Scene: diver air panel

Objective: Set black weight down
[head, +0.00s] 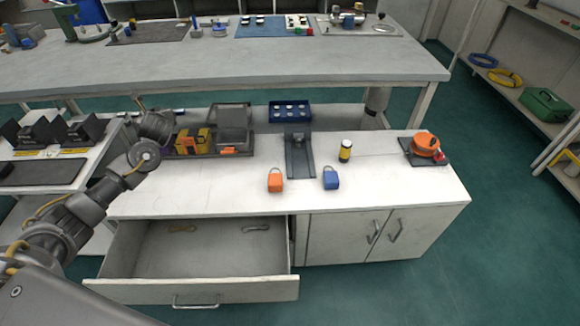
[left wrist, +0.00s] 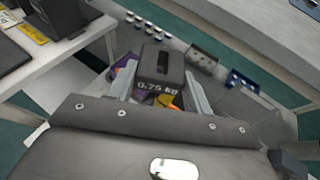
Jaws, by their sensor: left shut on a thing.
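A black weight (left wrist: 161,62) marked "0.75 kg", with a slot in its top, is between the two pale fingers of my left gripper (left wrist: 160,84) in the left wrist view. The fingers are shut on its sides. Under it lies a tray area with yellow, orange and purple items, partly hidden by the weight and gripper. In the head view my left arm reaches over the left part of the white bench (head: 390,190), its hand near the tray (head: 207,154). I cannot make out the weight there. My right gripper is in neither view.
Black stands (head: 48,132) with yellow labels are on the left side table. An orange padlock (head: 275,182), blue padlock (head: 331,180) and yellow-black cylinder (head: 345,151) stand on the bench. A drawer (head: 192,289) is open at the front.

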